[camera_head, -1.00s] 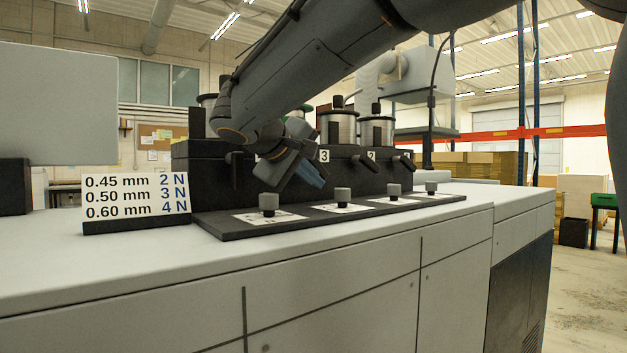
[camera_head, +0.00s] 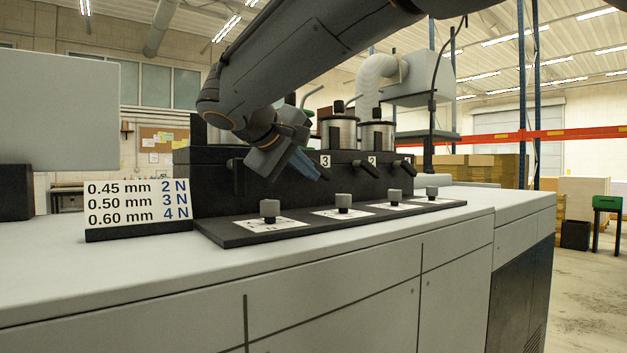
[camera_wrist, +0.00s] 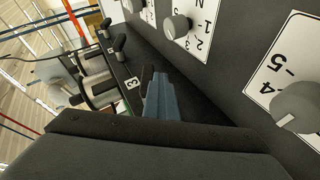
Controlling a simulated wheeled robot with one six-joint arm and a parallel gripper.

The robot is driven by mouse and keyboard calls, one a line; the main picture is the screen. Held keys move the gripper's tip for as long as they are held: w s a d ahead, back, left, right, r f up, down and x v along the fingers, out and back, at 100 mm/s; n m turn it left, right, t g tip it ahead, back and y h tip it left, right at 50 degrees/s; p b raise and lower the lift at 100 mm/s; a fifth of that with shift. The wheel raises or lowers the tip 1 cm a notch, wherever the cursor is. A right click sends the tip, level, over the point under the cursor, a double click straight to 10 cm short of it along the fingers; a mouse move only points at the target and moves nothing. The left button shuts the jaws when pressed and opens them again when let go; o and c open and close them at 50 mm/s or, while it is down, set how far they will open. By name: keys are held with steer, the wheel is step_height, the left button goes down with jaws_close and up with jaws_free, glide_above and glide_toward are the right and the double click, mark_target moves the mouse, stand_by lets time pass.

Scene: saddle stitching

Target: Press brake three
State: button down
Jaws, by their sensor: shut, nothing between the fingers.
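A black brake block (camera_head: 215,165) stands on the bench with numbered labels on its front. The label "3" (camera_head: 325,160) shows just right of my gripper (camera_head: 318,176), and in the wrist view it is label three (camera_wrist: 132,83). My gripper's blue fingers (camera_wrist: 157,90) are shut and empty, pointing down at the block's front beside that label. A dark piece (camera_wrist: 147,74) shows beside the fingertips; whether it is lever three, and whether they touch, I cannot tell. Other black levers (camera_head: 364,168) (camera_head: 403,167) stick out to the right, and one (camera_head: 236,178) to the left.
Grey knobs (camera_head: 270,208) (camera_head: 343,203) on white dials stand on a black plate (camera_head: 228,236) in front of the block. Wire spools (camera_head: 338,132) (camera_head: 377,135) stand on top. A sign (camera_head: 137,201) with wire sizes and forces stands at left. The front bench top is clear.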

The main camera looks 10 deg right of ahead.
steer(key=v, duration=0.4)
steer(key=shift+s+a, duration=0.3)
steer(key=shift+s, duration=0.05)
